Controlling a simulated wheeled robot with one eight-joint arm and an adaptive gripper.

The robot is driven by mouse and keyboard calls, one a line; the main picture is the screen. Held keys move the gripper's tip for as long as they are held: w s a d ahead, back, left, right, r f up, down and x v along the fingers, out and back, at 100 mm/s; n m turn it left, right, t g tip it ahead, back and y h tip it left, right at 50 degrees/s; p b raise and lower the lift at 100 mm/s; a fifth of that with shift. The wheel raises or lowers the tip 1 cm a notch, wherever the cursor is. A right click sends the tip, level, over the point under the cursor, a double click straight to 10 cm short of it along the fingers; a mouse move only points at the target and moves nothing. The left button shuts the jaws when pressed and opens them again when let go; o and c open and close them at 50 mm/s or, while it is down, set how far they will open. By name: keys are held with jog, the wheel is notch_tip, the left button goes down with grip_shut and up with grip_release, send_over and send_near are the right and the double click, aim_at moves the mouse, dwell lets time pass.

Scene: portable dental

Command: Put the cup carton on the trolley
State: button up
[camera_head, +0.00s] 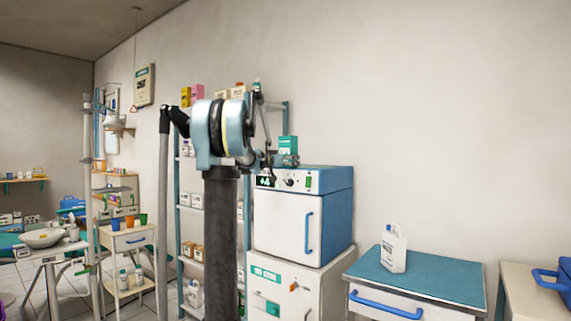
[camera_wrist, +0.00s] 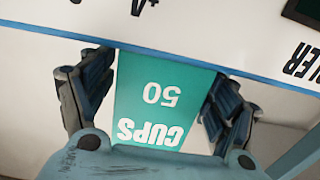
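The cup carton (camera_head: 288,145) is a teal box on top of the blue and white steriliser (camera_head: 303,215). In the wrist view the carton (camera_wrist: 163,100) appears upside down, with "CUPS 50" on its face. My gripper (camera_wrist: 158,105) is open, its fingers spread on either side of the carton with no clear grip on it. In the head view my gripper (camera_head: 268,155) is small and partly hidden by my arm, just left of the carton. A white drawer unit with a teal top (camera_head: 425,284) and a small white trolley (camera_head: 127,242) both show; which one the task means is unclear.
A white bottle (camera_head: 393,248) stands on the teal top, with bare room around it. A blue case (camera_head: 553,282) lies on a table at the right edge. Shelves (camera_head: 187,235) with boxes stand behind my arm.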

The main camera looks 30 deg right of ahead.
jog(key=shift+r, duration=0.15)
jog(key=shift+a+r, duration=0.1)
jog(key=shift+r, duration=0.1)
jog(key=v, duration=1.1)
jog(key=shift+s+a, duration=0.15)
jog(key=shift+a, duration=0.2)
